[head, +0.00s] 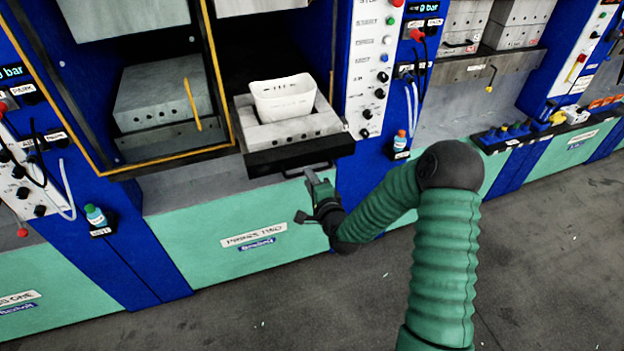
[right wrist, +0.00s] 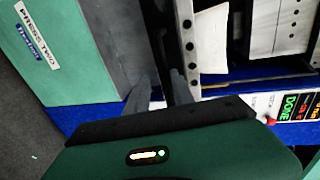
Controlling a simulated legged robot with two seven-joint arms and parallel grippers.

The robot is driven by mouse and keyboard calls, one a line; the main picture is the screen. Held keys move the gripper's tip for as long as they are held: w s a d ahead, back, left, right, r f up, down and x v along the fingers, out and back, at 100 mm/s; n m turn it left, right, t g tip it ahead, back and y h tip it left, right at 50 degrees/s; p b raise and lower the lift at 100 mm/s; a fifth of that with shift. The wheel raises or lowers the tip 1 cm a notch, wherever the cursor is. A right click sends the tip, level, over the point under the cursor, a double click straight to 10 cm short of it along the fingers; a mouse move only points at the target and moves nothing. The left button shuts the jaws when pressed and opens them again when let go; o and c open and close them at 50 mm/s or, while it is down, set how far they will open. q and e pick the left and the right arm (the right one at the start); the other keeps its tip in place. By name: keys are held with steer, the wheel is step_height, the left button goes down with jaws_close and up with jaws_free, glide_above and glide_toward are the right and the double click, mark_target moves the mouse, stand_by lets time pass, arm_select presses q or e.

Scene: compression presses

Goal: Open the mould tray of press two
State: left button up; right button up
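Press two is the teal-fronted machine with its name label (head: 254,234) in the head view. Its mould tray (head: 262,134) is a grey block with a black front, standing out from the press opening. A thin dark handle (head: 290,174) runs along the tray's front. A white tub (head: 283,98) sits on the tray. My right gripper (head: 309,178) is at the handle, its fingers pointing up towards it. In the right wrist view the fingers (right wrist: 160,88) are apart, close to the tray's dark front edge; whether the handle lies between them is unclear. My left gripper is not in view.
Grey floor (head: 540,240) lies open in front.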

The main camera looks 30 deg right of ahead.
steer(key=shift+o, duration=0.9)
steer(key=shift+w+f, duration=0.15)
steer(key=shift+w, duration=0.05)
steer(key=shift+r, duration=0.2)
steer(key=p+v, duration=1.2)
steer(key=v, duration=0.5)
steer(key=shift+f, duration=0.15)
steer(key=shift+w, duration=0.15)
